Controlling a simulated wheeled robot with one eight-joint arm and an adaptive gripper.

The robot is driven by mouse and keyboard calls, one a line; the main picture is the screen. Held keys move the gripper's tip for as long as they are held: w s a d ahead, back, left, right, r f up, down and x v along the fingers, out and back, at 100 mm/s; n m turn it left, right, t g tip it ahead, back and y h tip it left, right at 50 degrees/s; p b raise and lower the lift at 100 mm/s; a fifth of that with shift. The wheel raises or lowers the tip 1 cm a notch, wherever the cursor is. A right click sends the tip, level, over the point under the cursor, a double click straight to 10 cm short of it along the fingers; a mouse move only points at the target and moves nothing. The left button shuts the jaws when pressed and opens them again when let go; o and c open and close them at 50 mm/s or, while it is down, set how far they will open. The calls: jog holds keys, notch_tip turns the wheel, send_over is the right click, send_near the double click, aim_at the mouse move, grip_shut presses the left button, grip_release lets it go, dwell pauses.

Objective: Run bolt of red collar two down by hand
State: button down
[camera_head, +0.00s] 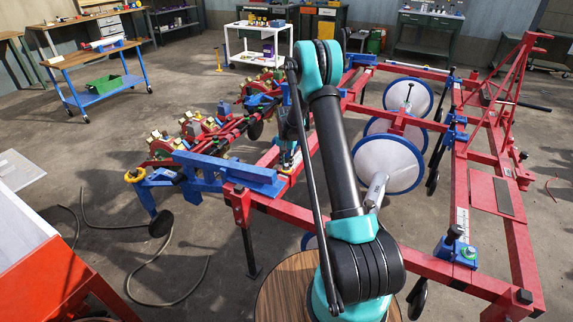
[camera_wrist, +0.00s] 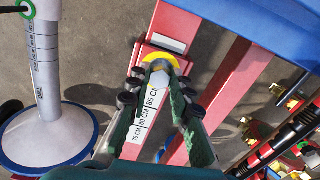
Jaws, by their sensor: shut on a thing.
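In the wrist view, my gripper (camera_wrist: 160,82) has green fingers with black pads, closing in at the red collar (camera_wrist: 167,40) on a red beam. A small grey bolt (camera_wrist: 159,66) with a yellow round part (camera_wrist: 162,59) behind it shows between the fingertips. My gripper is shut on the bolt, which the fingers partly hide. A white scale (camera_wrist: 142,125) marked 75, 80 and 85 CM runs along the beam under the fingers.
A blue beam (camera_wrist: 270,30) lies close on the right in the wrist view, and a white post with a disc (camera_wrist: 50,135) stands at left. In the head view, the red planter frame (camera_head: 470,165) spreads right and an orange bin (camera_head: 50,285) stands front left. Open floor lies at left.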

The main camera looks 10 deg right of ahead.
aim_at(286, 165)
jog(key=m, duration=0.4)
jog(key=shift+m, duration=2.1)
jog(key=c, duration=1.4)
grip_release()
jog(key=shift+o, duration=0.2)
notch_tip(286, 165, up, 12)
